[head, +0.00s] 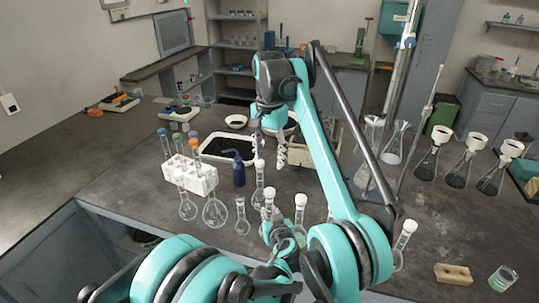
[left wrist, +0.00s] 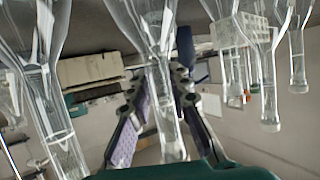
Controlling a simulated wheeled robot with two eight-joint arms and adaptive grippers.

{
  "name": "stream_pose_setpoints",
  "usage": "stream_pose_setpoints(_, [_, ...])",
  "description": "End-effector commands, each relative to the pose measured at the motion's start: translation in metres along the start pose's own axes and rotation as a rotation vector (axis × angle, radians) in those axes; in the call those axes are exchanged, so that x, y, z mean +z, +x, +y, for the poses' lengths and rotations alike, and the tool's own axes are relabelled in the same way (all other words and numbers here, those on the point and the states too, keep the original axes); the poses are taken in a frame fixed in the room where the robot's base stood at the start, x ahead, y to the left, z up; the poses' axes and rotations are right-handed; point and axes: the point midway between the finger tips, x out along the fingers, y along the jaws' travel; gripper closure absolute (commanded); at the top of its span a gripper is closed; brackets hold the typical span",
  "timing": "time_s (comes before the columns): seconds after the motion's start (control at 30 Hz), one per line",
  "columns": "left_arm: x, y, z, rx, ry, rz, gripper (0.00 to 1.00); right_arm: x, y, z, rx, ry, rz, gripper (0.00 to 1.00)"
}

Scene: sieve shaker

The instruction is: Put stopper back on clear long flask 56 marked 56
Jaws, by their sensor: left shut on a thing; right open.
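Several clear long-necked flasks stand in the middle of the bench. A white-topped one (head: 300,201) is beside my left gripper, and another (head: 259,168) stands farther back. I cannot read the 56 mark or tell which flask carries it. My left gripper (head: 277,238) is low among the flasks, partly hidden by my arm. In the left wrist view its fingers (left wrist: 158,76) are closed in around a clear flask neck (left wrist: 168,122); a separate stopper cannot be made out. My right gripper (head: 269,148) is open and empty, pointing down above the bench.
A white rack (head: 203,184) with coloured-topped vessels stands at left. A black-filled tray (head: 215,151) and blue bottle (head: 239,172) are behind. The left bench is mostly clear.

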Motion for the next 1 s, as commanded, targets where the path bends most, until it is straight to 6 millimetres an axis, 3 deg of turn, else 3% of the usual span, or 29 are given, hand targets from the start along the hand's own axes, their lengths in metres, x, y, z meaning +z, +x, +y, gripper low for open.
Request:
stream_pose_setpoints(0.27, [0.0, 0.0, 0.0, 0.0, 0.0, 0.0, 1.0, 0.0, -0.001, 0.0, 0.0, 0.0, 0.0, 0.47])
stream_pose_setpoints(0.3, [0.0, 0.0, 0.0, 0.0, 0.0, 0.0, 0.71, 0.0, -0.001, 0.0, 0.0, 0.0, 0.0, 0.47])
stream_pose_setpoints(0.37, [0.0, 0.0, 0.0, 0.0, 0.0, 0.0, 0.57, 0.0, -0.001, 0.0, 0.0, 0.0, 0.0, 0.47])
stream_pose_setpoints(0.77, [0.0, -0.007, 0.001, 0.001, 0.001, 0.0, 0.57, 0.0, 0.0, 0.0, 0.0, 0.0, 0.0, 0.47])
stream_pose_setpoints(1.0, [0.0, -0.052, 0.002, 0.005, 0.002, 0.0, 0.57, 0.0, -0.001, 0.0, 0.0, 0.0, 0.0, 0.47])
